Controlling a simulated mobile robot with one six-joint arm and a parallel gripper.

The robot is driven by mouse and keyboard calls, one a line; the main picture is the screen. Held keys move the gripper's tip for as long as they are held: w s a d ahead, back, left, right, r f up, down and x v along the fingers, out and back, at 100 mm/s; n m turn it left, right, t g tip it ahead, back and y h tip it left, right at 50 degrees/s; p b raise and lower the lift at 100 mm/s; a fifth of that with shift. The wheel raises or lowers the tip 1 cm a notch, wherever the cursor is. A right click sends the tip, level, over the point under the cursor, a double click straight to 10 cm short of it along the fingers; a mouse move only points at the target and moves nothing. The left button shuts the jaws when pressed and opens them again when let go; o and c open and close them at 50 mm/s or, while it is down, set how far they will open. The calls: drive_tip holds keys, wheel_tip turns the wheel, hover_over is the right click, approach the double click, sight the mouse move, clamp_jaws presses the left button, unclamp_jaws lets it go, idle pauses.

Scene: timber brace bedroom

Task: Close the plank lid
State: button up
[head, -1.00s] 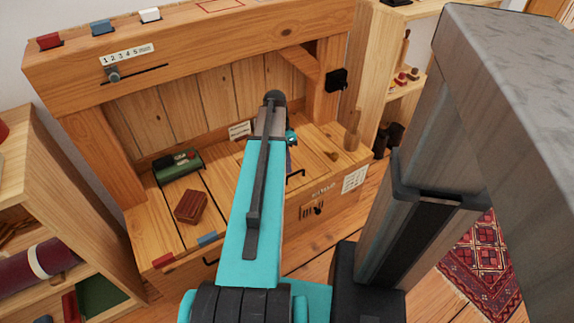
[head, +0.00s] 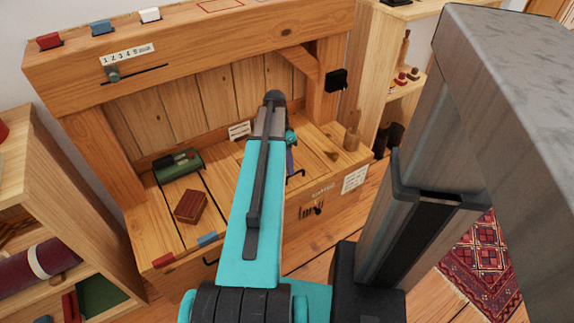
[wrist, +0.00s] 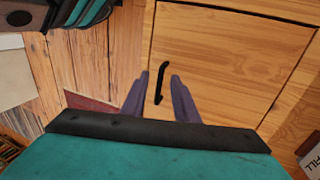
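The plank lid (wrist: 225,60) appears in the wrist view as a pale wooden panel with a dark seam around it. In the head view it seems to be the right part of the plank bench top (head: 318,150), partly hidden by my arm. I cannot tell how far the lid is raised.
A red-brown block (head: 191,207) and a green cylinder device (head: 178,165) lie on the left planks. A wooden bottle-shaped piece (head: 352,135) stands at the right end. Shelves flank the bench. A patterned rug (head: 480,268) lies at right.

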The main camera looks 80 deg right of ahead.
drive_tip(key=p+v, duration=0.3)
drive_tip(key=v, duration=1)
drive_tip(key=shift+d+r, duration=0.15)
drive_tip(key=shift+r, duration=0.25)
